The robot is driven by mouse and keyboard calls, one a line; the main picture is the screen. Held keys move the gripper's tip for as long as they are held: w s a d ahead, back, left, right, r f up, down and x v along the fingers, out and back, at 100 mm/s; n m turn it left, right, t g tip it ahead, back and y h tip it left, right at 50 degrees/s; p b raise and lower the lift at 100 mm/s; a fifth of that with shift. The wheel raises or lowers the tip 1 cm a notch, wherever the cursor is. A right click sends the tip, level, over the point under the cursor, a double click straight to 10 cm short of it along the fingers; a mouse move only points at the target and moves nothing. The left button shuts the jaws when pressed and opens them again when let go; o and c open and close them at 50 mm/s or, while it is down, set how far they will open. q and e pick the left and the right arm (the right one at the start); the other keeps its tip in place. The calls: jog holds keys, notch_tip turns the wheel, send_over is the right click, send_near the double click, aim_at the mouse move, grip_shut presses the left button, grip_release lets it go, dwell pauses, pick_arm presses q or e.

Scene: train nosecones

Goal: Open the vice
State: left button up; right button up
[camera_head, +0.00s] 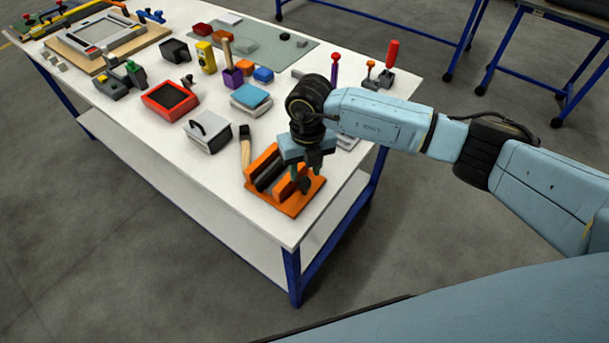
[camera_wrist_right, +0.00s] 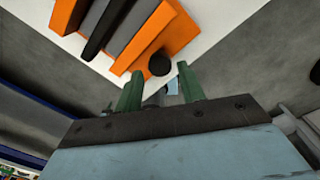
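The vice (camera_head: 266,170) is orange with dark jaws. It sits on an orange base plate at the near right corner of the white table. My right gripper (camera_head: 309,177) points down over its right end and hides part of it. In the right wrist view the vice (camera_wrist_right: 165,32) fills the top, with a dark round knob (camera_wrist_right: 160,63) at its end. The two green fingers of my right gripper (camera_wrist_right: 157,72) are apart, one on each side of the knob in the picture. I cannot tell whether they touch it. My left gripper is not in view.
A hammer-like tool with a wooden handle (camera_head: 245,146) lies just behind the vice. A grey box with a handle (camera_head: 208,133) and a red tray (camera_head: 170,100) stand to the left. The front strip of the table (camera_head: 200,180) is clear.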

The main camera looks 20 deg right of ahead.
aim_at(303, 180)
jog(key=shift+a+f, duration=0.1)
jog(key=shift+f, duration=1.6)
jog(key=c, duration=0.7)
jog(key=n+b, duration=0.4)
jog(key=n, duration=0.1)
jog(key=shift+f+n, duration=0.1)
jog(key=shift+n, duration=0.3)
jog(key=n+b, duration=0.4)
jog(key=shift+a+n, duration=0.15)
jog(key=shift+n, duration=0.25)
jog(key=shift+n+b, duration=0.5)
jog(key=shift+n, duration=0.2)
